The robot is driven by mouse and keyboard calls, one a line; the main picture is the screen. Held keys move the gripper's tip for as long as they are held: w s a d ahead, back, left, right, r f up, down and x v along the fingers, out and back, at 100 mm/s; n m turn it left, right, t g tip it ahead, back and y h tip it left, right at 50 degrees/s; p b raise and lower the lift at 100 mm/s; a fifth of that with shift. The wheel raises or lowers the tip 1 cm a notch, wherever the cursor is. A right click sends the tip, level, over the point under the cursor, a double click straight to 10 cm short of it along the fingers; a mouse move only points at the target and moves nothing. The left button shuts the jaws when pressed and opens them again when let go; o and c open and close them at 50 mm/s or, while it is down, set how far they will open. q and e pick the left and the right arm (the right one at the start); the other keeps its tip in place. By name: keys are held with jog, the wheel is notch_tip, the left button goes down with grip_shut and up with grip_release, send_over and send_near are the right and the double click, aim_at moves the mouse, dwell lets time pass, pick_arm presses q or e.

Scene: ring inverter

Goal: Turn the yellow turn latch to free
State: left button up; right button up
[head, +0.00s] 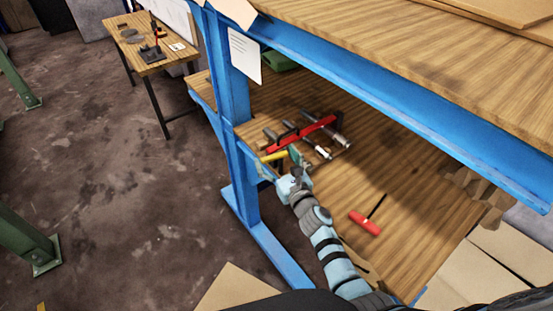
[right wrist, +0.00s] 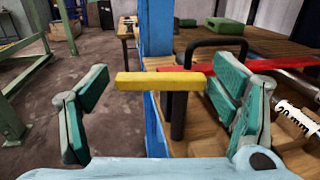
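The yellow turn latch (right wrist: 162,81) is a flat bar lying level across the middle of the right wrist view. In the head view the latch (head: 273,157) shows at the left edge of the lower wooden shelf. My right gripper (right wrist: 160,96) is open, with one green finger left of the bar and the other at its right end. I cannot tell whether that finger touches it. My right gripper (head: 287,166) is close beside the latch in the head view. A red bar (right wrist: 185,69) on black posts lies behind the latch. My left gripper is not in view.
A metal cylinder marked 20 mm (right wrist: 292,116) lies right of my right gripper. A blue post (head: 228,90) stands left of the shelf. A red-handled tool (head: 364,223) lies on the shelf, and the thick tabletop (head: 400,50) overhangs it.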

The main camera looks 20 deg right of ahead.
jog(key=c, duration=0.7)
jog(key=shift+d+r+n+y+p, duration=0.15)
jog(key=shift+d+n+y+p, duration=0.05)
jog(key=shift+n+y+p, duration=0.25)
jog(key=shift+n+g+y+p, duration=0.3)
jog(key=shift+n+y, duration=0.15)
jog(key=shift+y, duration=0.3)
jog(key=shift+s+f+n+g+y, duration=0.1)
jog(key=shift+f+n+g+y, duration=0.15)
jog(key=shift+n+y, duration=0.45)
jog(key=o, duration=1.2)
jog(key=shift+c, duration=0.2)
jog(key=shift+r, duration=0.1)
jog(key=shift+s+d+m, duration=0.1)
jog(key=shift+m, duration=0.2)
